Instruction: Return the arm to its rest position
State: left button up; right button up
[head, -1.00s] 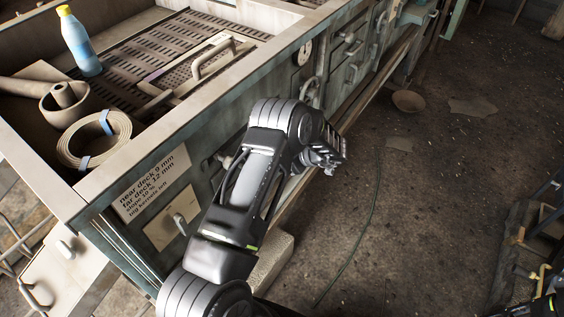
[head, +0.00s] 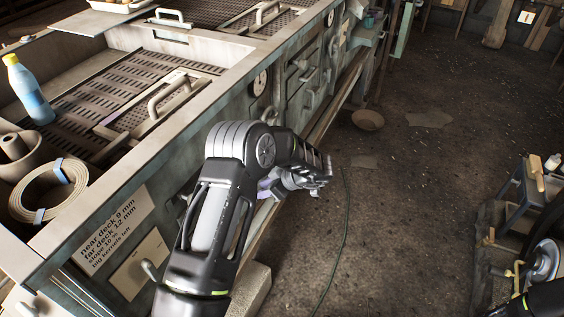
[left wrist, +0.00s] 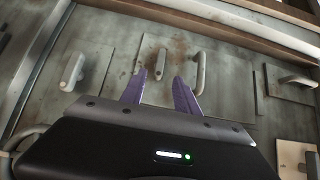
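My left arm (head: 217,210) rises from the bottom of the head view and bends at its top beside the machine. My left gripper (head: 268,186) is partly hidden below the bent arm; a bit of purple finger shows, near the machine's front side. In the left wrist view, the two purple fingers of the left gripper (left wrist: 159,80) stand apart with nothing between them, facing a metal panel with handles. They look clear of the panel. A part of my right arm (head: 545,302) shows at the bottom right corner; its gripper is out of view.
The machine (head: 150,195) has a slotted deck, with a blue bottle (head: 30,92) and a coiled belt (head: 48,190) on it. A bowl (head: 368,120) lies on the floor. A cart (head: 530,190) stands at right.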

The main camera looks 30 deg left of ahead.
pick_arm(q)
jog(key=w+d+f+m+t+h, duration=0.2)
jog(key=w+d+f+m+t, duration=0.1)
jog(key=w+d+f+t, duration=0.15)
jog(key=s+d+f+m+t+h, duration=0.1)
jog(key=s+d+f+m+h, duration=0.15)
jog(key=d, duration=0.25)
jog(key=s+d+f+m+t+h, duration=0.1)
jog(key=s+d+f+m+h, duration=0.15)
jog(key=d, duration=0.35)
jog(key=s+d+f+m+g+h, duration=0.1)
jog(key=s+d+m+g+h, duration=0.1)
jog(key=s+d, duration=0.3)
jog(key=s+d+f+m+g+h, duration=0.1)
jog(key=s+d, duration=0.4)
jog(key=s, duration=0.9)
jog(key=s+d+f+m+g+h, duration=0.1)
jog(key=s+d+m+g+h, duration=0.1)
jog(key=s+d+m, duration=0.3)
jog(key=s+h, duration=0.1)
jog(key=s, duration=0.3)
jog(key=shift+s+g, duration=0.25)
jog(key=shift+g, duration=0.1)
